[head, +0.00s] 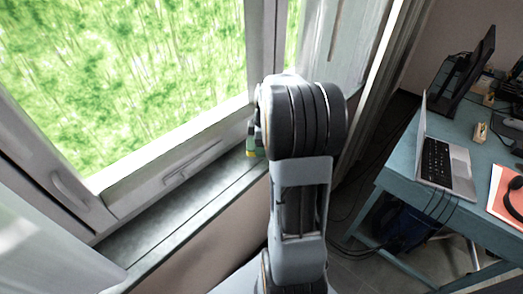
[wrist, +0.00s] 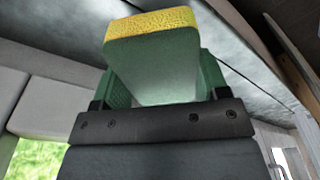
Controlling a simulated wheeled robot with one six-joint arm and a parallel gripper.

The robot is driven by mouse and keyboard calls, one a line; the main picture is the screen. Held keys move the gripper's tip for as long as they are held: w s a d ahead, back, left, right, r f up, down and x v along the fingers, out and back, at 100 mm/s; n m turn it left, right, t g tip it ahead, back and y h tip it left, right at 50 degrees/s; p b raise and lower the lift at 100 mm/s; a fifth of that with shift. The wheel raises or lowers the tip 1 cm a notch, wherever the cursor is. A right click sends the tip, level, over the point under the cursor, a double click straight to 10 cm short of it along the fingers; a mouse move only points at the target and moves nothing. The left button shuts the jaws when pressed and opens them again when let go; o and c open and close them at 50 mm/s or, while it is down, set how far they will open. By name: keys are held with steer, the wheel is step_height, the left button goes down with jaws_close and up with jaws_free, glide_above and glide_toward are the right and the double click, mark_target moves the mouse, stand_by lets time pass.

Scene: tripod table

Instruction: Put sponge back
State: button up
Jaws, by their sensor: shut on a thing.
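The sponge (wrist: 152,58) has a yellow layer along one edge and a green body. In the wrist view it sits between the two green fingers of my gripper (wrist: 160,76), which is shut on it. In the head view a small green and yellow bit (head: 251,150) shows at the left of my arm's dark end, just over the window sill (head: 185,213). Most of my gripper and the sponge is hidden there behind my arm. I cannot tell whether the sponge touches the sill.
A window with a pale frame (head: 262,45) stands close behind my gripper. On the right a blue-green desk (head: 394,178) holds a laptop (head: 446,163) and a monitor (head: 470,75). Cables hang below the desk. The sill is bare to the left of my arm.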

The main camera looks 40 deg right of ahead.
steer(key=shift+w+d+f, duration=0.2)
steer(key=shift+d+f, duration=0.05)
steer(key=shift+f, duration=1.8)
steer(key=o, duration=0.8)
steer(key=shift+f, duration=0.1)
